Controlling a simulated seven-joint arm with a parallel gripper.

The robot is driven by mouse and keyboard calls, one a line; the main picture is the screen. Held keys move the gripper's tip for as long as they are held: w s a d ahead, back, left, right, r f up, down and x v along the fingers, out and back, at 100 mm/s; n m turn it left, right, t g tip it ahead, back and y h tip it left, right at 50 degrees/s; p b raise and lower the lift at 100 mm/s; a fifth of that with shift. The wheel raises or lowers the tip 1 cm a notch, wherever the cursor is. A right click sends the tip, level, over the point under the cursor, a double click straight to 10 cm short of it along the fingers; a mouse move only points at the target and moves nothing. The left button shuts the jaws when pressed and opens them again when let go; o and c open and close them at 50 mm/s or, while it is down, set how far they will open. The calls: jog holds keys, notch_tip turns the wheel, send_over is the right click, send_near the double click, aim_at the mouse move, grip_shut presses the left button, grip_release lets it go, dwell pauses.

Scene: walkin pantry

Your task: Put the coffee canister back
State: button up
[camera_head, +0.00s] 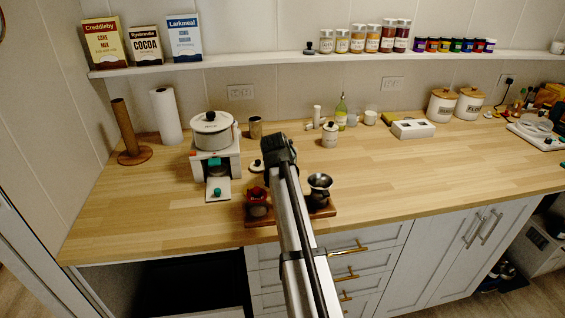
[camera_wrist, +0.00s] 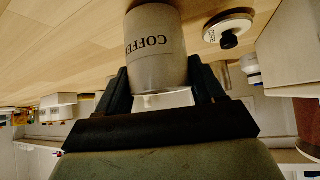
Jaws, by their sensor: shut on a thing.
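The coffee canister (camera_wrist: 157,45) is a pale grey cylinder with dark COFFEE lettering. In the wrist view it sits between the two fingers of my gripper (camera_head: 278,150), which is shut on it. In the head view my gripper and arm hide the canister. A round pale lid (camera_wrist: 228,31) with a black knob lies on the counter beside it. The lid also shows in the head view (camera_head: 256,166), just left of my gripper. I cannot tell whether the canister touches the counter.
A wooden tray (camera_head: 290,215) with a red-topped grinder (camera_head: 257,200) and a metal cup (camera_head: 320,187) is near the front edge. A similar lidded canister (camera_head: 330,134) stands right of my gripper. The wall shelf (camera_head: 250,62) holds boxes and jars. The counter's right middle is clear.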

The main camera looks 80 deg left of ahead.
jog(key=shift+f, duration=0.25)
jog(key=shift+f, duration=0.1)
jog(key=o, duration=1.3)
jog(key=shift+c, duration=0.2)
jog(key=v, duration=1.2)
